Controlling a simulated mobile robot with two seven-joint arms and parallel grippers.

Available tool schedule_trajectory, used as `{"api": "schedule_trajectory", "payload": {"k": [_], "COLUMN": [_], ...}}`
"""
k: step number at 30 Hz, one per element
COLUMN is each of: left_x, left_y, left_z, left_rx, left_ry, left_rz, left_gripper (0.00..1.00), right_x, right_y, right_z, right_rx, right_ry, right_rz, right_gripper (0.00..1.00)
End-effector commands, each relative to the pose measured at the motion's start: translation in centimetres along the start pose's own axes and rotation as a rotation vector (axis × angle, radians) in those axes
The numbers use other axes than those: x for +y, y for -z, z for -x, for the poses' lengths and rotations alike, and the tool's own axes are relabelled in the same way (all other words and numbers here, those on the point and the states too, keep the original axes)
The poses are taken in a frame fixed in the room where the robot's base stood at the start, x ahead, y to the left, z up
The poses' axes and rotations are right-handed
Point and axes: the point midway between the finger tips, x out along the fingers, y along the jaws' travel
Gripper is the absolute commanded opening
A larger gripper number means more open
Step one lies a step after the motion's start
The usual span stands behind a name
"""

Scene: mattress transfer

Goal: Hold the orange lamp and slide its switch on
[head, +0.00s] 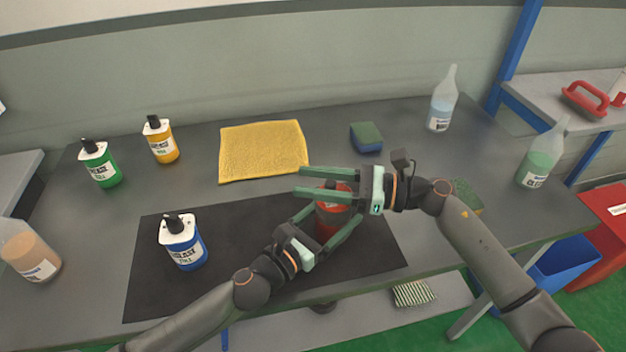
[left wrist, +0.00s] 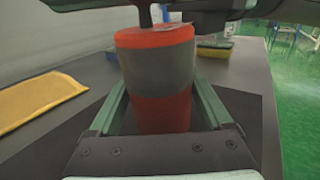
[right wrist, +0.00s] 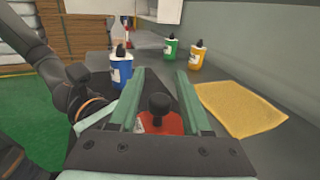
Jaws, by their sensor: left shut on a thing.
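The orange lamp (head: 333,208) is a red-orange cylinder with a grey band, upright over the black mat. My left gripper (head: 335,213) is shut on its sides. The left wrist view shows the lamp (left wrist: 158,85) between the fingers. My right gripper (head: 299,182) is open above the lamp's top, its fingers pointing left. In the right wrist view a black knob (right wrist: 158,105) stands on the lamp's top (right wrist: 160,124), between the open fingers and apart from them. I cannot tell which part is the switch or how it is set.
A blue bottle (head: 184,245) stands on the black mat (head: 150,285). Green (head: 102,167) and yellow (head: 160,142) bottles stand at the back left. A yellow cloth (head: 262,150) and a sponge (head: 366,137) lie behind the lamp. Clear bottles stand near the table's ends.

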Motion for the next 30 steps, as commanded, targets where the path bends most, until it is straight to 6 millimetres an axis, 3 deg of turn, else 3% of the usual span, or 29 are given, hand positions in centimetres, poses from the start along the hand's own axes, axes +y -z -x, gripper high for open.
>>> {"api": "schedule_trajectory", "payload": {"k": [2, 12, 30], "left_x": [0.0, -0.01, -0.01], "left_y": [0.02, 0.03, 0.03], "left_z": [0.01, 0.01, 0.01], "left_rx": [0.0, 0.001, 0.001], "left_ry": [0.0, 0.0, 0.0], "left_rz": [0.0, 0.0, 0.0], "left_gripper": [0.0, 0.0, 0.0], "right_x": [0.0, -0.01, -0.02], "right_y": [0.0, 0.01, 0.03], "right_z": [0.02, 0.04, 0.06], "right_rx": [0.0, 0.0, 0.0], "right_ry": [0.0, 0.0, 0.0], "right_rz": [0.0, 0.0, 0.0], "right_gripper": [0.38, 0.0, 0.0]}}
